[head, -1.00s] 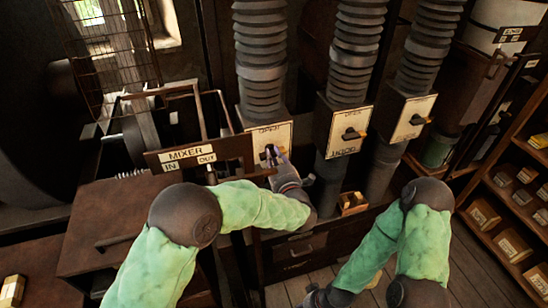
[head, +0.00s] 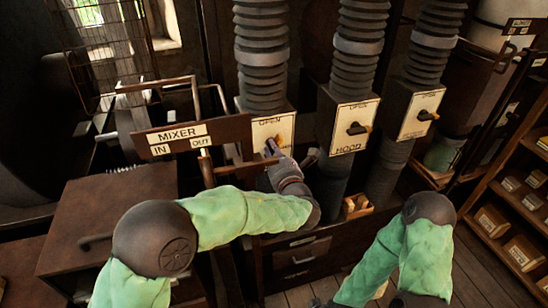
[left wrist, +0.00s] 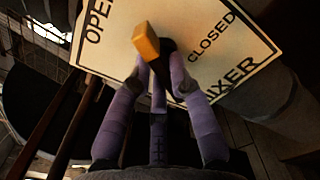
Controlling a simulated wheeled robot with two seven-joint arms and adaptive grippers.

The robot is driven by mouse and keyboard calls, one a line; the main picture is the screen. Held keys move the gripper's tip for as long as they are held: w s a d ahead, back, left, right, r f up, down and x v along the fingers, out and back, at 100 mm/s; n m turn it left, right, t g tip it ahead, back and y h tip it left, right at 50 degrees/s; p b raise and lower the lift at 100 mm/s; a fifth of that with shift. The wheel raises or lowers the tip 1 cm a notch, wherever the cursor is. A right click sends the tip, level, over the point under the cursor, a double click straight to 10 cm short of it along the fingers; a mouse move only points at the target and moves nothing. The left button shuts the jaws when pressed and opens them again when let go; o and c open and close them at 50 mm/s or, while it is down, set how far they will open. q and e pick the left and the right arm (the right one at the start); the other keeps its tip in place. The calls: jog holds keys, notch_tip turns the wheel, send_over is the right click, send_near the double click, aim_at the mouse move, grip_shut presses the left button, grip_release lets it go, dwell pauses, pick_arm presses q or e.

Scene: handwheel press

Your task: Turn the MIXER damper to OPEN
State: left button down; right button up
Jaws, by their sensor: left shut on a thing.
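The MIXER damper plate (head: 286,127) is a cream plate on the leftmost duct, with OPEN readable at its top. In the left wrist view the plate (left wrist: 255,40) shows OPEN at left, CLOSED at right and MIXER below. Its dark handle (left wrist: 163,62) has an orange-yellow tip (left wrist: 146,41), which lies between the words OPEN and CLOSED in that view. My left gripper (head: 273,150) is at the plate, its purple fingers (left wrist: 160,75) shut on the handle from both sides. The fingers hide part of the handle. My right arm reaches down to the bottom edge; its fingers are out of sight.
A MIXER IN/OUT sign (head: 180,136) on a dark frame stands close left of my left gripper. A HOOD damper plate (head: 352,127) and another damper plate (head: 420,114) are to the right. A shelf of boxes (head: 510,200) stands at far right.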

pick_arm(q)
jog(key=shift+f+n+b, duration=0.15)
jog(key=shift+n+b, duration=1.3)
jog(key=shift+n, duration=0.1)
jog(key=shift+f+n+b, duration=0.15)
jog(key=shift+n+b, duration=1.25)
jog(key=shift+n, duration=0.15)
jog(key=c, duration=1.1)
grip_release()
jog(key=shift+r, duration=0.1)
jog(key=shift+c, duration=0.2)
jog(key=shift+s, duration=0.15)
jog(key=v, duration=1.1)
jog(key=shift+s, duration=0.35)
jog(key=shift+d, duration=0.15)
